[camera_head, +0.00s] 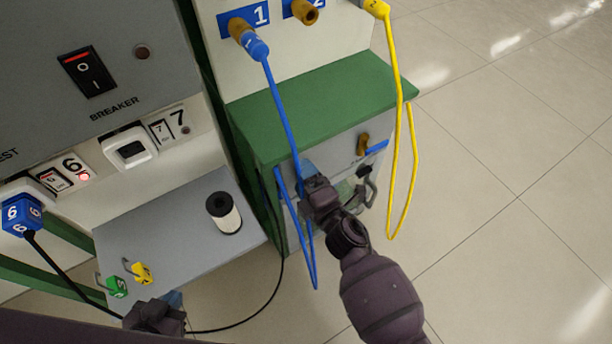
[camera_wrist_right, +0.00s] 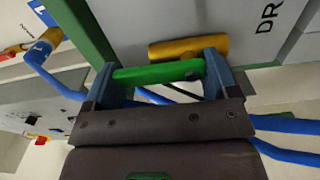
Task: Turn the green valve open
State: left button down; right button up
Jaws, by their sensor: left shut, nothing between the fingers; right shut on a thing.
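The green valve's green handle (camera_wrist_right: 160,72) shows in the right wrist view, between the two blue fingers of my right gripper (camera_wrist_right: 165,80). The fingers are shut on it. The valve's brass body (camera_wrist_right: 188,48) lies just behind, and the handle runs roughly along it. In the head view my right gripper (camera_head: 312,178) is at the front of the green-topped cabinet (camera_head: 320,95) and hides the handle. My left gripper (camera_head: 174,300) is shut and empty at the bottom, by the front edge of the grey shelf.
A blue hose (camera_head: 283,110) and a yellow hose (camera_head: 402,100) hang by the cabinet. A brass valve with a blue handle (camera_head: 376,147) is to the right. A spool (camera_head: 223,213) and green and yellow padlocks (camera_head: 142,272) are on the grey shelf (camera_head: 180,235). A black cable crosses near my left gripper.

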pick_arm(q)
jog(key=shift+s, duration=0.25)
jog(key=shift+s+f, duration=0.15)
pick_arm(e)
jog(key=o, duration=0.8)
pick_arm(q)
jog(key=shift+r+p, duration=0.6)
jog(key=shift+r, duration=0.05)
pick_arm(e)
jog(key=v, duration=1.1)
pick_arm(q)
jog(key=shift+w, duration=0.35)
